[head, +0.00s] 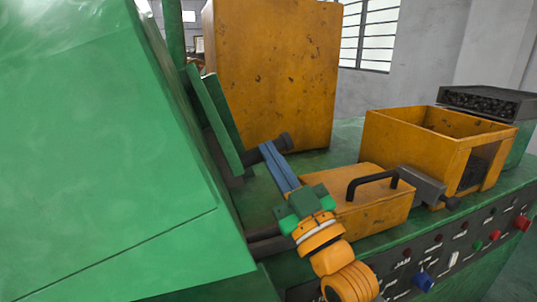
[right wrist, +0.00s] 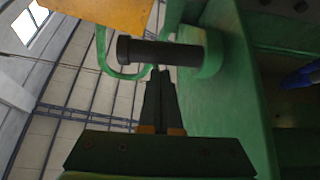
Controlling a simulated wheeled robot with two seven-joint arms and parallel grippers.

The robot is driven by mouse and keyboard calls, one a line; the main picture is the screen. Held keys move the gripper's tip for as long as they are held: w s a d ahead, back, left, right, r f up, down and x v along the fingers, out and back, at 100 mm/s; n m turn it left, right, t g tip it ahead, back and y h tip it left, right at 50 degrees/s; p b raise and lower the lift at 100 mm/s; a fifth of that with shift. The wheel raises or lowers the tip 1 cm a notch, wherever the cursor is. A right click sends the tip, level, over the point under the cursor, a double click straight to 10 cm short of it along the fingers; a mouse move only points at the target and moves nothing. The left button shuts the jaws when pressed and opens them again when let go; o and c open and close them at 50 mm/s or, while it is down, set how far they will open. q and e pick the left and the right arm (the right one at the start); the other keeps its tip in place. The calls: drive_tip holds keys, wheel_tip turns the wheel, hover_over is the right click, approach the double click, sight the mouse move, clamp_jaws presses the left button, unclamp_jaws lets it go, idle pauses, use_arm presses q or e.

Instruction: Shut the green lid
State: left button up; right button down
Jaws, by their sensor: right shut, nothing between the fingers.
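The large green lid (head: 100,150) fills the left of the head view, slanted, with a gap between its right edge and the machine bed. A dark round bar (head: 282,143) sticks out by a narrower green plate (head: 214,115); a dark bar (right wrist: 160,52) on a green mount also shows in the right wrist view. My right gripper (head: 267,149) reaches up to the bar. In the right wrist view its fingertips (right wrist: 160,73) are together and empty, right at the bar; I cannot tell if they touch it. My left gripper is out of view.
An orange box with a black handle (head: 365,198) stands right beside my right arm. An open orange bin (head: 400,140) is farther right. A tall orange cabinet (head: 275,70) rises behind. A button panel (head: 440,255) runs along the front edge.

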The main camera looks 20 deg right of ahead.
drive_tip(key=f+b, duration=0.1)
drive_tip(key=w+d+f+b, duration=0.1)
drive_tip(key=shift+w+f, duration=0.2)
drive_tip(key=shift+f, duration=0.1)
idle(0.4)
